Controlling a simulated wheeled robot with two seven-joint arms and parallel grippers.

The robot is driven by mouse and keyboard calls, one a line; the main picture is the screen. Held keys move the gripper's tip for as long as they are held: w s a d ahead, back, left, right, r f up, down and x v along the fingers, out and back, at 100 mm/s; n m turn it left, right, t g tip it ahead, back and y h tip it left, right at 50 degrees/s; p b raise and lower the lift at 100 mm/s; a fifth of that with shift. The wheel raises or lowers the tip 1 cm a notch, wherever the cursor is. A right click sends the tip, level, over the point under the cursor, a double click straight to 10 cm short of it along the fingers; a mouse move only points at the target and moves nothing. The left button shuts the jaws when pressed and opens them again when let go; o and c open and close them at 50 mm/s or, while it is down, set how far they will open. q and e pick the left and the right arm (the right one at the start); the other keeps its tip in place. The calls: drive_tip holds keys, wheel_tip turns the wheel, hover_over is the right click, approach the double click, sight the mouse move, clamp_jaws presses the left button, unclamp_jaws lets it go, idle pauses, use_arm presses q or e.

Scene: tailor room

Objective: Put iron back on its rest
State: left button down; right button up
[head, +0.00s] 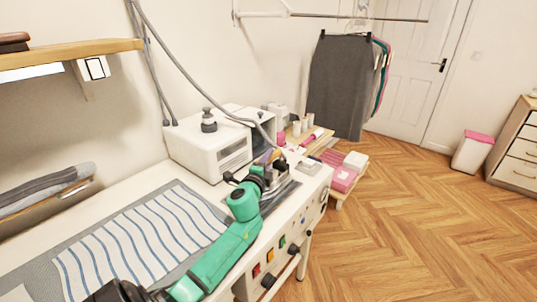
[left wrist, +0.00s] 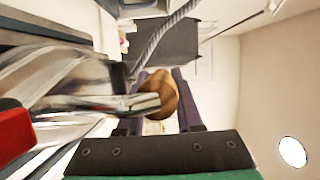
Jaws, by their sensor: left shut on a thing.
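My left gripper (head: 270,160) is at the far right part of the ironing table, shut on the iron's handle. In the left wrist view the brown wooden handle (left wrist: 160,95) sits between my two dark fingers. The iron's shiny metal body (left wrist: 70,80) fills the left of that view, with a red part (left wrist: 14,132) at the edge. In the head view the iron (head: 281,172) is small and partly hidden by my gripper, over a dark grey pad (head: 283,193). I cannot tell whether it touches the pad, or which surface is its rest. My right gripper is not in view.
A white steam unit (head: 208,150) stands behind the gripper, with a grey hose (head: 195,72) arching overhead. Striped cloth (head: 140,245) covers the table's left part. A low wooden table (head: 305,133) with folded cloths stands beyond.

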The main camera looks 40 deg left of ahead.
use_arm(q)
drive_tip(key=c, duration=0.6)
unclamp_jaws()
drive_tip(key=shift+o, duration=0.2)
drive_tip(key=shift+s+d+r, duration=0.15)
drive_tip(key=shift+s, duration=0.2)
drive_tip(key=p+v, duration=0.1)
drive_tip(key=v, duration=1)
drive_tip(key=shift+s, duration=0.25)
drive_tip(key=shift+d, duration=0.1)
